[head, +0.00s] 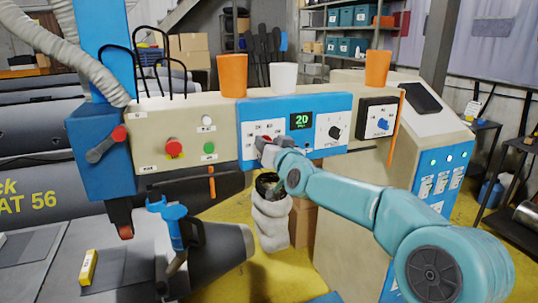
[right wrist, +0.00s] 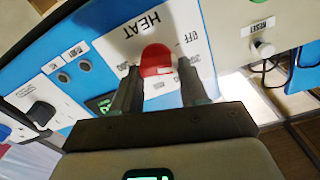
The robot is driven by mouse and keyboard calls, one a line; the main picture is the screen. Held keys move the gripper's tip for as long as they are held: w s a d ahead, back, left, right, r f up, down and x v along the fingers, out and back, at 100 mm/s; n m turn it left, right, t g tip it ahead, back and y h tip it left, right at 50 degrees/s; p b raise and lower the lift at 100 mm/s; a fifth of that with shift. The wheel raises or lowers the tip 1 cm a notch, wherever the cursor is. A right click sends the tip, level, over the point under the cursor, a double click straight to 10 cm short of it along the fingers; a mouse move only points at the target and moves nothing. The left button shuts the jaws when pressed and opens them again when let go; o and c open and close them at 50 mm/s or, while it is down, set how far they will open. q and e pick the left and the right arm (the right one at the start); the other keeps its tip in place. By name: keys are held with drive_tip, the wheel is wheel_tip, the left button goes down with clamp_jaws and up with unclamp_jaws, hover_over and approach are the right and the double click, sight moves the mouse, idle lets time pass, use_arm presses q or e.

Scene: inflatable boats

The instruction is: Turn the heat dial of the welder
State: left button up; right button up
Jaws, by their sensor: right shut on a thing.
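The welder's blue control panel (head: 285,104) faces me in the middle of the head view, with a small display (head: 301,121) reading 20. The red heat dial (right wrist: 156,58) sits under the word HEAT in the right wrist view, with an OFF mark beside it. My right gripper (right wrist: 159,68) has one finger on each side of the dial and is shut on it. In the head view my right gripper (head: 268,148) is at the panel's lower left and hides most of the dial. My left gripper is not in view.
A red button (head: 174,147) and a green button (head: 209,148) are left of the panel. Orange cups (head: 232,76) and a white cup (head: 283,77) stand on top.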

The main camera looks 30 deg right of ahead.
drive_tip(key=m+b, duration=0.2)
drive_tip(key=m, duration=0.4)
drive_tip(key=m+b, duration=0.2)
drive_tip(key=m, duration=0.4)
drive_tip(key=m+b, duration=0.2)
drive_tip(key=m, duration=0.4)
drive_tip(key=shift+s+d+f+m, duration=0.1)
drive_tip(key=shift+d+f+m, duration=0.2)
drive_tip(key=shift+d+f, duration=0.1)
drive_tip(key=shift+m, duration=0.3)
drive_tip(key=o, duration=1.1)
drive_tip(key=shift+c, duration=0.2)
